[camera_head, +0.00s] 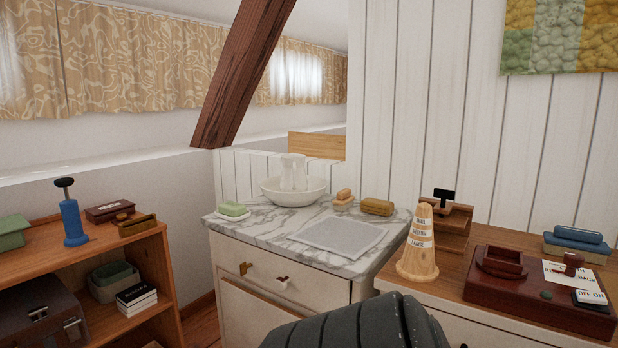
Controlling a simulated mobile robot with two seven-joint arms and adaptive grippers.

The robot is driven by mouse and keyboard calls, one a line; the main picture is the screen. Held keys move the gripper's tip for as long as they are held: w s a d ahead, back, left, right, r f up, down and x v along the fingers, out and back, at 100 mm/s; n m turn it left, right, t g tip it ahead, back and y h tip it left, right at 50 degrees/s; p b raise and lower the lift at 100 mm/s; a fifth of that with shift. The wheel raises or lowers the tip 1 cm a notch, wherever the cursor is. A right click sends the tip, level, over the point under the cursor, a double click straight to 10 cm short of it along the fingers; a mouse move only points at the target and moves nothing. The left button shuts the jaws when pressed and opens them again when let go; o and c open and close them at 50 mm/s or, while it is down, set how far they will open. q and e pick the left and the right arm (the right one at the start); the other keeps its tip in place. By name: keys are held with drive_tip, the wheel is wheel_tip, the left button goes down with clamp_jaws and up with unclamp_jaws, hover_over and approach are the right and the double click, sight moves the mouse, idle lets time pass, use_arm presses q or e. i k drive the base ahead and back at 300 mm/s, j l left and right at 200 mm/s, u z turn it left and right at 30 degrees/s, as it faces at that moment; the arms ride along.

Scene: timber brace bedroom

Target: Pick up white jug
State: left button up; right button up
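The white jug (293,172) stands upright in a white basin (281,194) on the marble top of a white washstand. The basin's rim hides the jug's lower part. The jug's pale colour makes its outline and handle hard to make out. Neither of my grippers shows in the head view.
On the marble top (270,229) are a green soap in a dish (233,210), a brush (343,199), a tan soap bar (377,207) and a grey cloth (338,234). A wooden cone (418,246) stands right. A dark ribbed shape (365,326) fills the bottom foreground.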

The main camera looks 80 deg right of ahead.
sight(294, 179)
drive_tip(key=i+z, duration=0.1)
drive_tip(key=z, duration=3.15)
drive_tip(key=j+z, duration=0.4)
drive_tip(key=k+j+z, duration=0.2)
drive_tip(key=j+z, duration=0.2)
drive_tip(key=j, duration=0.15)
